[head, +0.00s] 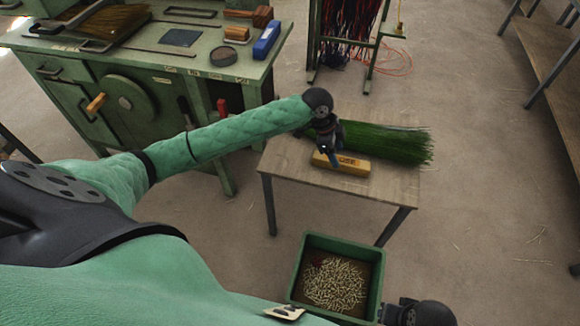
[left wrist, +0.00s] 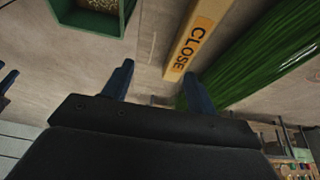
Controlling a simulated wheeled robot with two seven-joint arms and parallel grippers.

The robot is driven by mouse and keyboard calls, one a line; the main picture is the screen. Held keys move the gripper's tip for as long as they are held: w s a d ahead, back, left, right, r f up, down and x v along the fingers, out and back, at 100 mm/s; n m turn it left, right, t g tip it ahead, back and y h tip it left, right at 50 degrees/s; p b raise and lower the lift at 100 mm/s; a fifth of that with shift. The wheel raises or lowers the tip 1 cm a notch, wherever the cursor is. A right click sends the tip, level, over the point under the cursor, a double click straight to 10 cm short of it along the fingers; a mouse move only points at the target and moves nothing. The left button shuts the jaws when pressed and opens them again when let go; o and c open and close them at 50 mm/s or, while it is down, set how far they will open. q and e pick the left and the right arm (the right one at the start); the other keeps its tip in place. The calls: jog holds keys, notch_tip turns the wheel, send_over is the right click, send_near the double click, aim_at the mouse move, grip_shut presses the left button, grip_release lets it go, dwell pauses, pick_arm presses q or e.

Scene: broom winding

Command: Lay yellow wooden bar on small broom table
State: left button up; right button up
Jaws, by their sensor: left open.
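The yellow wooden bar (head: 342,163) lies flat on the small broom table (head: 385,187), in front of the green broom bristles (head: 385,143). In the left wrist view the bar (left wrist: 198,32) shows the word CLOSE. My left gripper (head: 328,154) is over the left part of the bar. It is open, with its two blue fingers (left wrist: 158,70) apart, and nothing is held between them. In the left wrist view the bar's near end is beyond the right finger. A dark part of my right arm shows at the bottom edge in the head view; its fingers are not clear.
A green bin (head: 306,258) with pale pellets stands on the floor in front of the table. A green workbench (head: 150,60) with tools is at the upper left. A rack with red and dark strands (head: 348,18) stands behind.

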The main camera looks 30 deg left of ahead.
pick_arm(q)
jog(key=s+d+f+n+t, duration=0.1)
jog(key=s+d+f+n, duration=0.2)
jog(key=s, duration=0.5)
jog(key=s+d+f+n, duration=0.25)
jog(key=s+d, duration=0.25)
jog(key=s, duration=0.4)
jog(key=s+a+n+y, duration=0.1)
jog(key=s+a+n, duration=0.1)
jog(key=s, duration=0.4)
jog(key=s+a+n+y, duration=0.1)
jog(key=s+a+n, duration=0.2)
jog(key=s, duration=0.3)
jog(key=s+a+f+n+y, duration=0.1)
jog(key=s+a+n, duration=0.1)
jog(key=s, duration=0.4)
jog(key=shift+s+a+n, duration=0.2)
jog(key=shift+a+n, duration=0.05)
jog(key=shift+n, duration=0.1)
